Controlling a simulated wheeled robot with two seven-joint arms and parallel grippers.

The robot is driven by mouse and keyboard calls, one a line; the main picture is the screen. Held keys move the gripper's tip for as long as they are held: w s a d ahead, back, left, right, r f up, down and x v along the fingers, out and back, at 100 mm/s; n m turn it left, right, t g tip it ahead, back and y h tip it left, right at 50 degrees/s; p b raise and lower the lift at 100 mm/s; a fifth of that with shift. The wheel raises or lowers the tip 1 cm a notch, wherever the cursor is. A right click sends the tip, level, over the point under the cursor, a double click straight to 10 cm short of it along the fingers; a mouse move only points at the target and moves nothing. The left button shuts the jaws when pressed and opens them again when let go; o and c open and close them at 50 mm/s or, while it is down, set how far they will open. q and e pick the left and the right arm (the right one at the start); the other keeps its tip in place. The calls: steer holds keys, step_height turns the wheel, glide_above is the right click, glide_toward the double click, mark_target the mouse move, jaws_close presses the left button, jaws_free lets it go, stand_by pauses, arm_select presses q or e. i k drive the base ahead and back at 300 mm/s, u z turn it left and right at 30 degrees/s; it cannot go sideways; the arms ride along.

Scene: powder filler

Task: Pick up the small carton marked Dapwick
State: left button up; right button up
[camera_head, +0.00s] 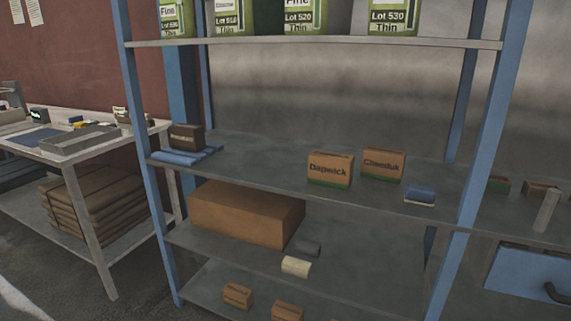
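The small carton marked Dapwick (330,170) stands upright on the middle shelf (260,165) of a blue-framed rack. It is brown with dark lettering and a green band along its bottom. A similar brown carton marked Chendut or a like name (383,165) stands just to its right and slightly farther back. Nothing covers the Dapwick carton's front. Neither of my grippers is in the head view.
A dark brown box (187,137) sits at the shelf's left end by folded blue cloth. Green-labelled packages (392,18) stand on the shelf above. A large brown box (246,214) is below. The shelf's middle left is clear.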

mark_target(326, 169)
steer(key=u, duration=0.45)
steer(key=i, duration=1)
steer(key=z, duration=0.1)
